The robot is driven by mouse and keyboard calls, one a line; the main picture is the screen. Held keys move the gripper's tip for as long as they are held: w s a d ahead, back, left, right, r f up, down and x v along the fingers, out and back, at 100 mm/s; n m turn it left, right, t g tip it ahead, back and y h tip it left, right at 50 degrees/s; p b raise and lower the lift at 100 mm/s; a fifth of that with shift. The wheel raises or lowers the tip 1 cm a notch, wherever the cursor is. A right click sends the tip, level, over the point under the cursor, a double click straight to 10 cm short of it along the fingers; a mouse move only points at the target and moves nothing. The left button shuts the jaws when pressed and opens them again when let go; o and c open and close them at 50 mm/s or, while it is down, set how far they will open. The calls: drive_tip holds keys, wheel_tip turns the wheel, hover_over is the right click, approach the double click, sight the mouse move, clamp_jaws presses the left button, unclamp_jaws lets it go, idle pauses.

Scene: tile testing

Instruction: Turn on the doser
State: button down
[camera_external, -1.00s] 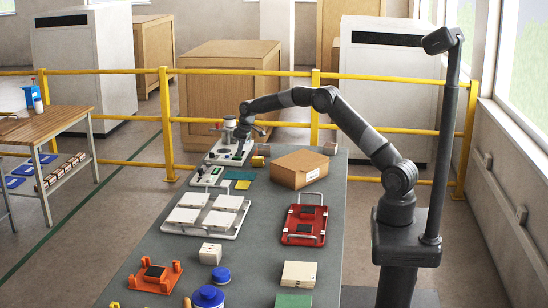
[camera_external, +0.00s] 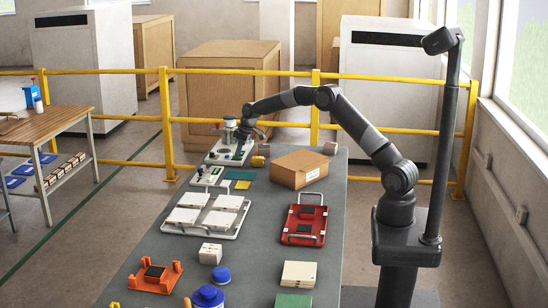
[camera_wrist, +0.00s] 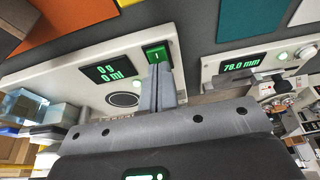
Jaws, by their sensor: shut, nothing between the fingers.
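The doser (camera_external: 221,157) is a pale device at the far end of the grey table. A green rocker switch (camera_wrist: 157,53) marked "I" sits beside the display, with a round dark button (camera_wrist: 123,99) below. My gripper (camera_wrist: 162,70) is shut and empty, its fingertips right at the lower edge of the switch. I cannot tell whether they touch it. In the external view my gripper (camera_external: 240,146) is over the doser and its tips are hard to make out.
A second device (camera_wrist: 254,62) reading "78.0 mm" stands close to the doser. A cardboard box (camera_external: 298,169), a white tray (camera_external: 230,232) with several white tiles and a red tray (camera_external: 304,228) are nearer. A yellow rail (camera_external: 210,121) runs behind the table.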

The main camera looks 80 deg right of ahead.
sight(240, 158)
drive_tip(key=shift+w+r, duration=0.1)
drive_tip(key=shift+w, duration=0.1)
drive_tip(key=shift+r, duration=0.25)
drive_tip(key=v, duration=0.4)
drive_tip(key=shift+w+r, duration=0.2)
drive_tip(key=shift+r, duration=0.05)
drive_tip(key=s+v, duration=0.1)
drive_tip(key=v, duration=0.8)
drive_tip(key=shift+s+f, duration=0.3)
